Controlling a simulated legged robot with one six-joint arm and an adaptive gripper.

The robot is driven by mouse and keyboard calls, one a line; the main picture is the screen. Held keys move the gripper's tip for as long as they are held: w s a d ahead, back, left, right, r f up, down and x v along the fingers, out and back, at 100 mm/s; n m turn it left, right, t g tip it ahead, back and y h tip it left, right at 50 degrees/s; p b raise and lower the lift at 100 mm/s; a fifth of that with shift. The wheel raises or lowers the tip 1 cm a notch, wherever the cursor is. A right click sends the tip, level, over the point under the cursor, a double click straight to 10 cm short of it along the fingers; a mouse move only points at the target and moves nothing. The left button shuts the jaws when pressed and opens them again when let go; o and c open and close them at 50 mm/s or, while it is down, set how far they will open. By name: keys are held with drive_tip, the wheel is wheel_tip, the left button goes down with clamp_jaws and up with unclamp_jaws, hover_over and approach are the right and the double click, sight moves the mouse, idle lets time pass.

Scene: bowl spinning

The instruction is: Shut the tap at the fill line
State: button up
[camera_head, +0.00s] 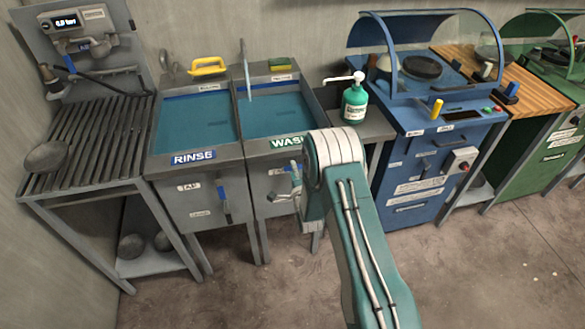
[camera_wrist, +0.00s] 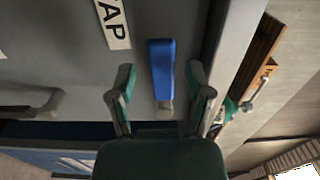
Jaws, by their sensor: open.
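Two grey sink basins stand side by side, RINSE (camera_head: 195,125) on the left and WASH (camera_head: 280,108) on the right, both holding blue-green water. A blue tap lever (camera_head: 222,195) hangs on the RINSE front beside a TAP label. Another blue lever (camera_head: 296,171) shows on the WASH front, partly hidden by my arm. My gripper (camera_head: 282,194) is near the WASH front. In the wrist view, a blue lever (camera_wrist: 161,62) points lengthwise between the fingers of my open gripper (camera_wrist: 162,82), with a label ending "AP" (camera_wrist: 113,22) beside it. Contact cannot be told. No fill line is readable.
A slatted rack (camera_head: 95,135) with a bowl (camera_head: 45,157) stands left. A green soap bottle (camera_head: 354,100) sits right of WASH. A blue machine (camera_head: 420,165) and a green one (camera_head: 550,150) stand further right. The floor (camera_head: 480,270) in front is clear.

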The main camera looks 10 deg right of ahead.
drive_tip(key=shift+w, duration=0.75)
